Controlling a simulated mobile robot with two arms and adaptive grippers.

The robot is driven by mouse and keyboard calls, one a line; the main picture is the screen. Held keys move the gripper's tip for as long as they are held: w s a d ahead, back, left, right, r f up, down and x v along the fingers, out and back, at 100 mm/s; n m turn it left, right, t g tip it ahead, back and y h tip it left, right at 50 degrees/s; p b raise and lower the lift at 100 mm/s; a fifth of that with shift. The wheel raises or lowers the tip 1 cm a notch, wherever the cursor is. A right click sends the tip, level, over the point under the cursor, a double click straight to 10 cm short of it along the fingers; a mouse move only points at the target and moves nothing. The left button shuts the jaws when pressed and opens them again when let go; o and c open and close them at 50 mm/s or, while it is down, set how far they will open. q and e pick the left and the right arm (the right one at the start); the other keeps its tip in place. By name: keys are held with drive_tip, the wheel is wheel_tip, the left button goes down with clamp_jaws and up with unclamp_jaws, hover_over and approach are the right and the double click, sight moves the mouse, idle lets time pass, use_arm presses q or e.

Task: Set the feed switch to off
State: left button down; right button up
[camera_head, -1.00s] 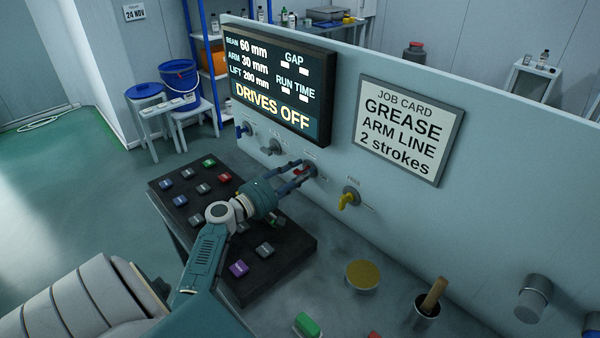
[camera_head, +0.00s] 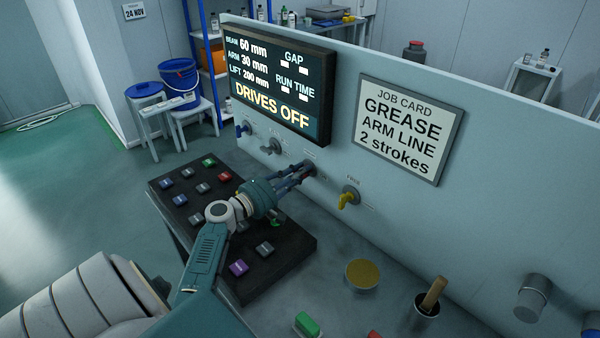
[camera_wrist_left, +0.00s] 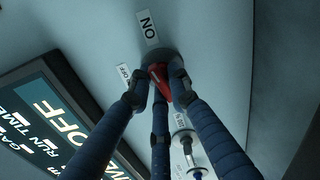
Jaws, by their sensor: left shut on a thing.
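My left gripper (camera_head: 308,168) is at the upright panel and shut on a red switch handle. In the head view the fingers hide most of this switch. In the left wrist view the three blue fingers (camera_wrist_left: 160,92) close around the red handle (camera_wrist_left: 160,78), which sits on a dark round base. An ON label (camera_wrist_left: 148,27) is above the base in that view, and an OFF label (camera_wrist_left: 124,75) is to its left. I cannot tell which label the handle points to. The switch's own name is not readable. My right gripper is not in view.
A yellow knob (camera_head: 349,196) is just right of the gripper; a grey knob (camera_head: 271,146) and a blue knob (camera_head: 244,130) are to its left. A black button box (camera_head: 290,262) lies below the arm. The display (camera_head: 278,85) reads DRIVES OFF. A job card (camera_head: 408,130) hangs at right.

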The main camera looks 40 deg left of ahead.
use_arm(q)
drive_tip(key=n, duration=0.3)
drive_tip(key=shift+a+r+n+p, duration=0.1)
drive_tip(key=shift+a+n+p, duration=0.05)
drive_tip(key=shift+n+p, duration=0.25)
drive_tip(key=n+p, duration=0.1)
drive_tip(key=n, duration=0.2)
drive_tip(key=shift+n, duration=0.3)
drive_tip(key=n+p, duration=0.1)
drive_tip(key=n, duration=0.2)
drive_tip(key=shift+a+n+p, duration=0.1)
drive_tip(key=shift+n+p, duration=0.2)
drive_tip(key=shift+p, duration=0.05)
drive_tip(key=shift+f+n+p, duration=0.2)
drive_tip(key=shift+n+p, duration=0.75)
drive_tip(key=shift+n, duration=1.25)
drive_tip(key=c, duration=1.7)
unclamp_jaws()
drive_tip(key=shift+f, duration=0.1)
drive_tip(key=shift+o, duration=0.2)
